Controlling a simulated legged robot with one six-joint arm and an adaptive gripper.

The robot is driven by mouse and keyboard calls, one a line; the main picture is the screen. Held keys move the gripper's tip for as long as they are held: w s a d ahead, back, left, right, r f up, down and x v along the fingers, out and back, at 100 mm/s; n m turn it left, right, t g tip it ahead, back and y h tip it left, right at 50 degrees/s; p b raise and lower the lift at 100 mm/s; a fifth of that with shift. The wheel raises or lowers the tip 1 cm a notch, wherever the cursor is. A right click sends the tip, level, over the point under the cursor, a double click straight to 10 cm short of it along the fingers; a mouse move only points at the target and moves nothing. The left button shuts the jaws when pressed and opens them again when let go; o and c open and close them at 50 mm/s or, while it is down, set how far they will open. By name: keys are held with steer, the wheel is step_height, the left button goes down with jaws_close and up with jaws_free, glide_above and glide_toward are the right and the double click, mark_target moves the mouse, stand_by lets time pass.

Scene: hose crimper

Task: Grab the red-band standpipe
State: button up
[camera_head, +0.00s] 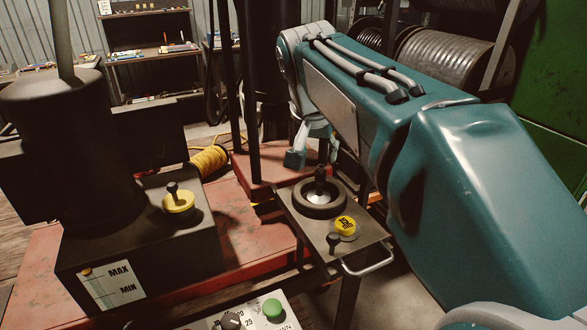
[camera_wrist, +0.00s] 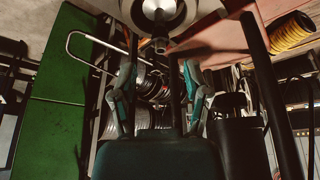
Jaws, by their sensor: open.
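No standpipe with a red band is plain to see in either view. A short dark upright post (camera_head: 320,178) with a rounded top stands in a black ring on a small metal tray (camera_head: 293,207). In the wrist view the post (camera_wrist: 160,46) shows at the top, between and beyond my fingertips. My gripper (camera_head: 314,153) is open and empty just above and behind the post in the head view. Its two spread fingers also show in the wrist view (camera_wrist: 158,72). No contact with the post is visible.
A yellow-marked cap (camera_head: 345,226) and a small dark knob (camera_head: 334,241) sit on the tray near its handle (camera_head: 370,264). A black tank (camera_head: 140,240) with a yellow cap (camera_head: 178,203) stands left. Dark vertical poles (camera_head: 246,90) rise behind the tray. Hose reels (camera_head: 445,57) are at back right.

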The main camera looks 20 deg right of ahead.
mark_target(319, 174)
steer(key=x, duration=0.4)
steer(key=shift+w+d+f, duration=0.15)
steer(key=shift+w, duration=0.25)
steer(key=shift+x, duration=3.1)
steer(key=shift+s+d, duration=0.1)
steer(key=shift+s, duration=0.05)
jaws_close()
